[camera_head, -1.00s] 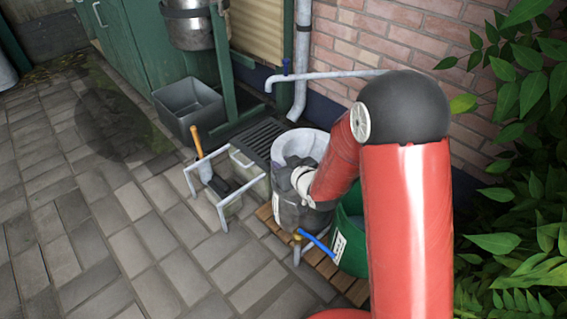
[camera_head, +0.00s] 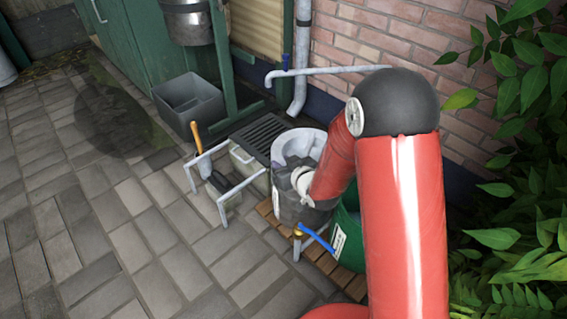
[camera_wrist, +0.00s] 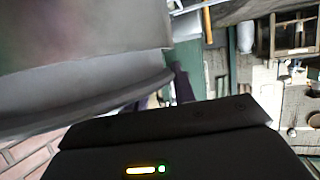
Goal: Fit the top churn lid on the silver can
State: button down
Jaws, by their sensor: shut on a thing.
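My gripper (camera_head: 301,185) reaches down at the near side of a round grey tub. Its fingertips are hidden by my own arm. In the wrist view, its dark body lies along the bottom, and a large pale grey, round-edged thing, which looks like the churn lid (camera_wrist: 85,95), fills the upper left close to it. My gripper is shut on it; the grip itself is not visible. A silver can (camera_head: 187,22) hangs by the green post at the top left, cut off by the picture edge. I cannot tell whether another can is hidden.
The grey tub (camera_head: 297,147) and a green tub (camera_head: 346,238) stand on wooden slats (camera_head: 318,262). A grey crate (camera_head: 188,101), a dark grate (camera_head: 264,137) and a pale metal frame (camera_head: 242,186) are left of them. A brick wall and leaves bound the right. Paving at left is clear.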

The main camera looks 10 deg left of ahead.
jog(key=shift+f, duration=0.5)
